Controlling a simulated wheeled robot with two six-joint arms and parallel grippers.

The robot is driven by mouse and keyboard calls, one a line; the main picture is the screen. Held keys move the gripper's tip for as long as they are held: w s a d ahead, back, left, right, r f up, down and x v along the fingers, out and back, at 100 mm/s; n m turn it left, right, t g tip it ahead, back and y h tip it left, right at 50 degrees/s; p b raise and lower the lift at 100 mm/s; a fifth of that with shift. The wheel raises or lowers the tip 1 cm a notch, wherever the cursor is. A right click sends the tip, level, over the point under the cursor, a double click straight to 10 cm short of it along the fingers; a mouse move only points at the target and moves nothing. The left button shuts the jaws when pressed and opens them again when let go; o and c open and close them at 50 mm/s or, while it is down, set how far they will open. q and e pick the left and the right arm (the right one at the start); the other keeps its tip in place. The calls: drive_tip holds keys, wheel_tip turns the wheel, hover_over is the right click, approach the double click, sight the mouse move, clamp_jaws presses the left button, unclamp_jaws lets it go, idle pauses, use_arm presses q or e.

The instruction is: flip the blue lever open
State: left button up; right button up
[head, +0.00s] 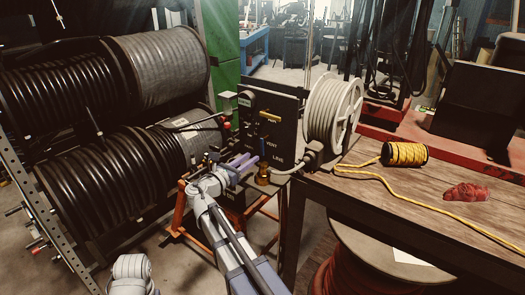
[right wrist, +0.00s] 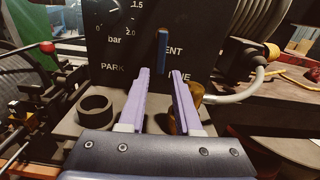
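The blue lever (right wrist: 162,50) stands upright on the dark panel (right wrist: 205,50) in the right wrist view, near partly covered lettering that reads "ENT" and "NE". It also shows as a small blue bar in the head view (head: 262,147). My right gripper (right wrist: 160,73) has its two lilac fingers apart, with nothing between them. Its fingertips point at the panel, just below the lever in the right wrist view, and appear not to touch it. In the head view the right gripper (head: 251,160) is in front of the panel. My left gripper is not visible.
A brass-coloured fitting (head: 263,175) stands just right of my right fingers. A black ring-shaped cup (right wrist: 96,108) is to their left. A white hose reel (head: 333,110) is right of the panel. Large hose drums (head: 80,90) fill the left. A wooden table (head: 385,190) lies right.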

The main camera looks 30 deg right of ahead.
sight(261, 151)
drive_tip(key=x, duration=0.7)
drive_tip(key=shift+w+d, duration=0.1)
drive_tip(key=shift+d, duration=0.3)
clamp_jaws()
